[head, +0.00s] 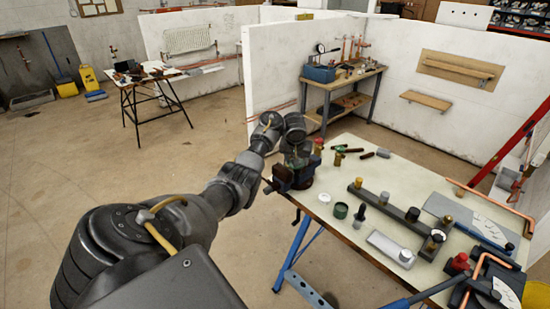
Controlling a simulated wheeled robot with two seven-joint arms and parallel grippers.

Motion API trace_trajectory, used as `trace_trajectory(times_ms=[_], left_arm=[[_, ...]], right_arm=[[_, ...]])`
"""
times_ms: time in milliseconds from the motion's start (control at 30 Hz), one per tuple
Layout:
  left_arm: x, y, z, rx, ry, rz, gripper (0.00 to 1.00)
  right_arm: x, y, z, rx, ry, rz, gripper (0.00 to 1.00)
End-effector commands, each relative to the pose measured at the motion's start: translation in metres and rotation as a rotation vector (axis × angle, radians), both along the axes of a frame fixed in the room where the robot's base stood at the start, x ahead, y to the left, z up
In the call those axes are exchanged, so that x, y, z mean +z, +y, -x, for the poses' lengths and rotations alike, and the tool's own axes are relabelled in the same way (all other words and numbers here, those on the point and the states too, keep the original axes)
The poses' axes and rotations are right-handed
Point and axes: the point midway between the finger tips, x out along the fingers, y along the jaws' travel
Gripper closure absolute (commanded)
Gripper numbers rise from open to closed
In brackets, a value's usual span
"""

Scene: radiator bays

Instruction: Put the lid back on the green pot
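The small green pot (340,210) stands upright on the near part of the pale workbench (330,240). Its top shows a pale grey face inside a dark rim. A small pale round disc (324,197) lies just left of it; I cannot tell whether it is the lid. A dark, pointed upright item (360,213) stands just right of the pot. My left gripper (297,157) hangs over the bench's left edge, by the dark vise, left of and beyond the pot. Its fingers are too dark and small to read. My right gripper is not in view.
The dark vise (288,180) sits at the bench's left edge. A long dark bar with brass fittings (390,212) lies right of the pot, with a pale metal box (390,248) in front. Hand tools (345,150) lie behind.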

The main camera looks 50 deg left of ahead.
Motion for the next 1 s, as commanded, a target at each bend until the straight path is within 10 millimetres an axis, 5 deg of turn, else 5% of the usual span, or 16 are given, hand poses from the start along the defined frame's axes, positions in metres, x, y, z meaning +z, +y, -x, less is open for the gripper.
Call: trace_trajectory(times_ms=[333, 667, 1000], left_arm=[[-0.002, -0.112, -0.013, -0.191, -0.001, -0.012, 0.64], [0.002, -0.211, 0.031, -0.331, -0.003, -0.007, 0.64], [0.077, -0.323, 0.067, -0.841, -0.005, -0.004, 0.64]], right_arm=[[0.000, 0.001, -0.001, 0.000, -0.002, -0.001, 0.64], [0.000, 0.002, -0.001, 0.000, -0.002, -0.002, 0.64], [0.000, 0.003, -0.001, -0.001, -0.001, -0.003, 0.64]])
